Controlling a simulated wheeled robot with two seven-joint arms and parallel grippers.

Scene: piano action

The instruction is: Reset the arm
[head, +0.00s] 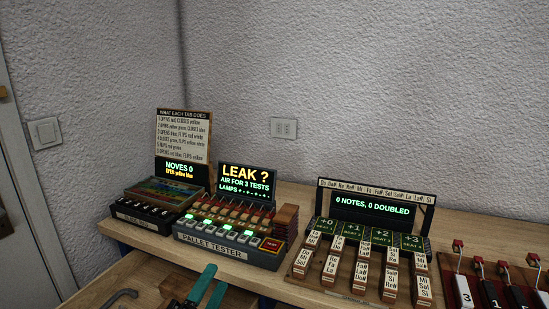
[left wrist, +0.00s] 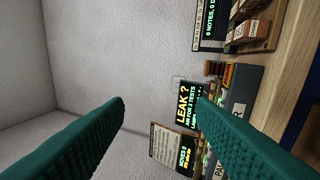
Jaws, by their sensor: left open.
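My left gripper (head: 209,287) shows at the lower edge of the head view, with two teal fingers. It is in front of the pallet tester (head: 226,246). In the left wrist view, the open gripper (left wrist: 162,103) has its two teal fingers wide apart with nothing between them. The tilted picture there shows the wall behind and the LEAK ? display (left wrist: 189,105) near the right fingertip. Most of the left arm is out of the head view. My right gripper is in neither view.
A tab box (head: 150,212) with an instruction board (head: 182,135) stands left of the tester. A seat rack (head: 360,265) with labelled blocks is to the right, and red-topped levers (head: 462,285) are at the far right. A wooden table (head: 300,195) carries them. The wall is behind.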

